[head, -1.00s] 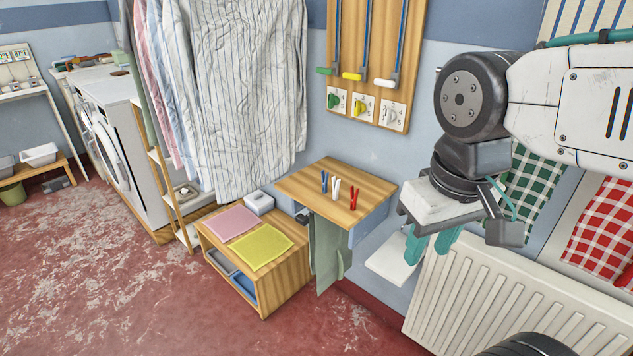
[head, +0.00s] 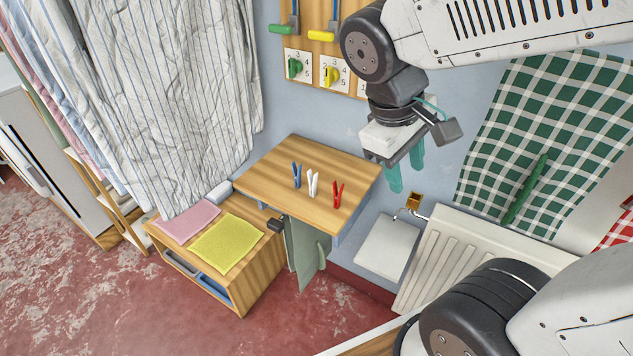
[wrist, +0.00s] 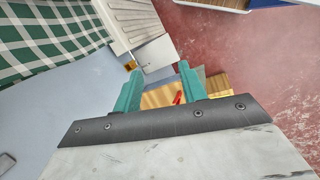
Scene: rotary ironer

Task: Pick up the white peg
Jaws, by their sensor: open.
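The white peg (head: 312,183) stands upright on a small wooden wall shelf (head: 262,180), between a blue peg (head: 297,175) and a red peg (head: 337,194). My gripper (head: 404,175) is open and empty, pointing down, to the right of the shelf and apart from the pegs. In the wrist view, the teal fingers of my gripper (wrist: 158,88) stand apart. The red peg (wrist: 178,97) shows between them over part of the shelf (wrist: 158,98). I cannot make out the white peg in the wrist view.
A low wooden bench (head: 257,262) with a pink cloth (head: 187,218) and a yellow cloth (head: 226,243) stands left of the shelf. A radiator (head: 480,250) and a green checked cloth (head: 530,130) are at the right.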

